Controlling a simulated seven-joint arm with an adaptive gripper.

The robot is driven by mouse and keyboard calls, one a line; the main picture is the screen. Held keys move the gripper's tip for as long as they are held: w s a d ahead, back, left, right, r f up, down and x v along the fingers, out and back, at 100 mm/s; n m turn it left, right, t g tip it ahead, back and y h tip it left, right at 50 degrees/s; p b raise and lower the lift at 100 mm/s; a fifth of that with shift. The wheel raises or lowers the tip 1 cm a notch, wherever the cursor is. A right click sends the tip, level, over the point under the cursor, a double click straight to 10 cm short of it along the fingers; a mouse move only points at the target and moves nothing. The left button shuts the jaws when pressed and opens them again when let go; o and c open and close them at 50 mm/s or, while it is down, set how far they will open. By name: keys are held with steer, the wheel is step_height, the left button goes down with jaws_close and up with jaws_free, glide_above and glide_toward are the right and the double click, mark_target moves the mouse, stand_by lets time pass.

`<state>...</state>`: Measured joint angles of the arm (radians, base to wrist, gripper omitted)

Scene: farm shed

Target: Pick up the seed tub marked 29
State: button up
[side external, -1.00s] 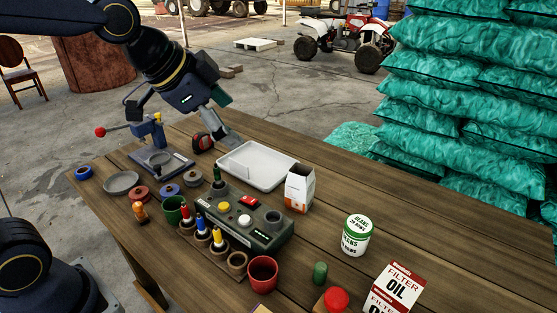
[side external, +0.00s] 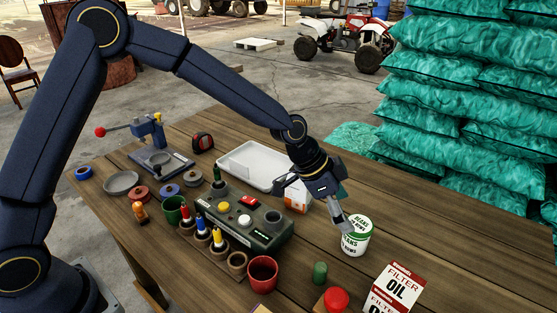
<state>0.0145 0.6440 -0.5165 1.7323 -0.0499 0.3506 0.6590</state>
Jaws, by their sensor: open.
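The seed tub (side external: 355,239) is a white cylinder with green bands and a white lid. It stands upright on the right part of the wooden table. Its label reads "BEANS" with small print below, too small to read surely. My gripper (side external: 346,226) is open and pointed down at the tub's upper left side, its fingers overlapping the tub's left edge in this view. I cannot tell whether they touch it. The tub does not look lifted.
A white and orange carton (side external: 297,199) is partly hidden behind my gripper. A white tray (side external: 250,165) lies behind. A grey-green button box (side external: 262,233) stands left of the tub. An oil filter box (side external: 396,287), a green cylinder (side external: 320,272) and a red-topped item (side external: 336,299) stand in front.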

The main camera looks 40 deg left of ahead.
mark_target(352, 222)
steer(key=x, duration=0.8)
steer(key=shift+s+f, duration=0.2)
steer(key=shift+r, duration=0.1)
steer(key=c, duration=1.3)
